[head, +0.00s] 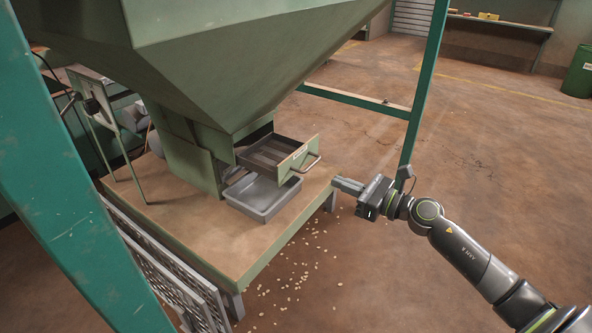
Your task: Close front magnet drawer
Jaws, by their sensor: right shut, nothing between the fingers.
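The magnet drawer (296,159) sticks out from the base of the green hopper (235,65). Its front is light green with a metal bar handle and a small label, and dark bars show inside it. My right gripper (336,183) is shut and empty. In the picture it is to the right of and a little below the drawer handle, apart from it, with its fingers pointing left. My left gripper is not in view.
A grey tray (261,211) sits under the drawer on the wooden platform (185,218). A green post (425,85) stands behind my right arm. Nuts are scattered on the floor (300,285) by the platform's front edge. Open floor lies to the right.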

